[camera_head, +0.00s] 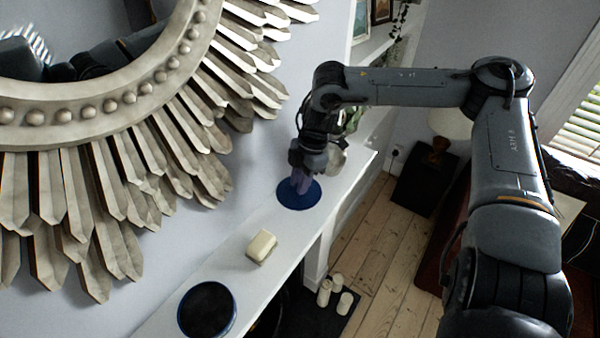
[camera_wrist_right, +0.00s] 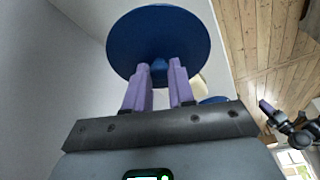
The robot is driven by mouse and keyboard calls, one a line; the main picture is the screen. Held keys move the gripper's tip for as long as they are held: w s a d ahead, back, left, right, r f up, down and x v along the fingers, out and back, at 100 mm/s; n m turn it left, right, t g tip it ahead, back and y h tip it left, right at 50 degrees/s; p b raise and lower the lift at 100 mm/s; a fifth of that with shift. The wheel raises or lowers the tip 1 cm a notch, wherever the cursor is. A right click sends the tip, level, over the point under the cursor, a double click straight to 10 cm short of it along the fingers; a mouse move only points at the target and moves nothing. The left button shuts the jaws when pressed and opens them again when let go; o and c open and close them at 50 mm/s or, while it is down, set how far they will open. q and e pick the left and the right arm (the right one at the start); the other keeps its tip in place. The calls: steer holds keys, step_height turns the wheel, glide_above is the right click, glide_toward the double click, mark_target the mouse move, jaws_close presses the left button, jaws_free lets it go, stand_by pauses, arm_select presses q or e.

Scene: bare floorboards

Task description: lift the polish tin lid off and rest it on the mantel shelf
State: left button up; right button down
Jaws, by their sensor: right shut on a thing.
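My right gripper (camera_head: 301,185) is shut on the knob of the round blue polish tin lid (camera_head: 313,197). The lid is over the far part of the white mantel shelf (camera_head: 226,266); I cannot tell whether it touches the shelf. In the right wrist view, the purple fingertips of this gripper (camera_wrist_right: 159,68) are on either side of the knob, and the lid (camera_wrist_right: 158,24) looks flat and wide. The open polish tin (camera_head: 207,310), dark inside with a blue rim, stands at the near end of the shelf. What seems to be my left gripper (camera_wrist_right: 266,106) shows small, its jaws unclear.
A cream block (camera_head: 261,247) lies on the shelf between the tin and the lid. A large sunburst mirror (camera_head: 130,130) hangs on the wall along the shelf. Leafy greenery (camera_head: 352,118) is behind the right gripper. White candles (camera_head: 335,290) stand below the shelf edge.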

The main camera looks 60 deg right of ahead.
mark_target(301, 196)
steer(key=shift+d, duration=0.2)
steer(key=shift+s+d, duration=0.1)
steer(key=shift+a+f, duration=0.3)
steer(key=shift+f, duration=0.1)
step_height(301, 196, down, 4)
steer(key=b, duration=0.3)
steer(key=shift+r, duration=0.15)
arm_select(q)
steer(key=shift+d+f+b, duration=0.15)
steer(key=shift+f+b, duration=0.3)
steer(key=shift+f, duration=0.7)
steer(key=shift+d+f+b, duration=0.1)
steer(key=shift+f+b, duration=0.35)
steer(key=shift+f, duration=0.7)
arm_select(e)
steer(key=shift+d+f, duration=0.1)
steer(key=shift+f, duration=0.9)
arm_select(q)
steer(key=shift+s+a+f, duration=0.1)
steer(key=shift+a+f, duration=0.05)
steer(key=shift+f, duration=0.05)
arm_select(e)
steer(key=shift+f, duration=0.2)
arm_select(q)
steer(key=shift+f+b, duration=0.3)
steer(key=shift+b, duration=0.2)
arm_select(e)
steer(key=shift+f, duration=0.45)
steer(key=c, duration=0.9)
jaws_free()
